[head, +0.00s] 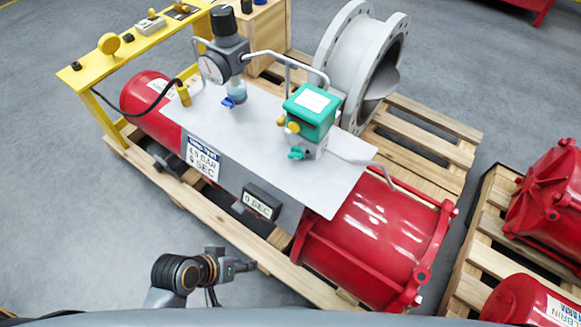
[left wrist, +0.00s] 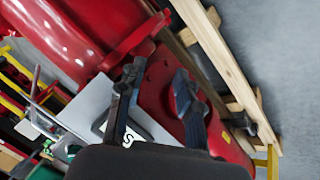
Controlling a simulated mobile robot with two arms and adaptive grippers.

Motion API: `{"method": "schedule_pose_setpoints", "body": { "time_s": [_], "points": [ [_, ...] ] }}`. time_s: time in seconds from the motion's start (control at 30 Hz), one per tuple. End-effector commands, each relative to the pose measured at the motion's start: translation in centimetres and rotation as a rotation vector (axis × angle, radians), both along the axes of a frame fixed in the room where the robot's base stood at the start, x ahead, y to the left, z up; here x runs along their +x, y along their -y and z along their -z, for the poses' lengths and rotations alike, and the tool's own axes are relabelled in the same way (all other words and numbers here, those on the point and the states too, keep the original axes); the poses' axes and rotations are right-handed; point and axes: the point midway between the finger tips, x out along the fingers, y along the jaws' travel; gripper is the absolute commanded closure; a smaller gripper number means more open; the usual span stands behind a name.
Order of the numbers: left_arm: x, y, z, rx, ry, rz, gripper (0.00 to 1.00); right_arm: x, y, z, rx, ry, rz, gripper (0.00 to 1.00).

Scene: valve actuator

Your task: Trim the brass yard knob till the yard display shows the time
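A green box (head: 311,110) on a grey valve block stands on the metal plate, with a small brass knob (head: 281,121) and a yellow round part (head: 293,127) on its left side. I cannot tell for certain which is the yard knob. A small display (head: 257,204) on the plate's front face seems to read "9 SEC" or "0 SEC"; its first digit is unclear. My left gripper (head: 243,267) is low in front of the pallet, apart from the knobs and display. In the left wrist view its two fingers (left wrist: 158,75) stand apart with nothing between them. My right gripper is out of view.
A label (head: 203,157) reading "4.5 BAR 9 SEC" or similar is on the front face. A gauge (head: 214,68), bent pipes, a brass fitting (head: 183,93) and a yellow rail (head: 135,46) crowd the left. A red cylinder (head: 370,240) bulges at right.

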Motion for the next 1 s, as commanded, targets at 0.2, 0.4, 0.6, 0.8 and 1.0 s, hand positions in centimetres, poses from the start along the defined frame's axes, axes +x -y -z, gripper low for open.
{"method": "schedule_pose_setpoints", "body": {
  "time_s": [0.2, 0.4, 0.6, 0.8, 1.0],
  "points": [
    [1.5, 6.5, -5.6, -0.452, 0.035, -0.093, 0.65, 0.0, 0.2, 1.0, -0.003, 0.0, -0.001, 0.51],
    [4.5, 9.1, -10.6, -0.921, 0.001, -0.316, 0.65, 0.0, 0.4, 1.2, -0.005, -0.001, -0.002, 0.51],
    [8.4, 6.9, -12.4, -1.314, -0.088, -0.65, 0.65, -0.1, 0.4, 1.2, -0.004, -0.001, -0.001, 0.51],
    [10.7, 4.2, -11.6, -1.512, -0.164, -0.89, 0.65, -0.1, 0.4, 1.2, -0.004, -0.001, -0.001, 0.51],
    [11.7, 3.9, -11.4, -1.553, -0.182, -0.944, 0.65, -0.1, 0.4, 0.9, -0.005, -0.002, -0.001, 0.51]
  ]
}}
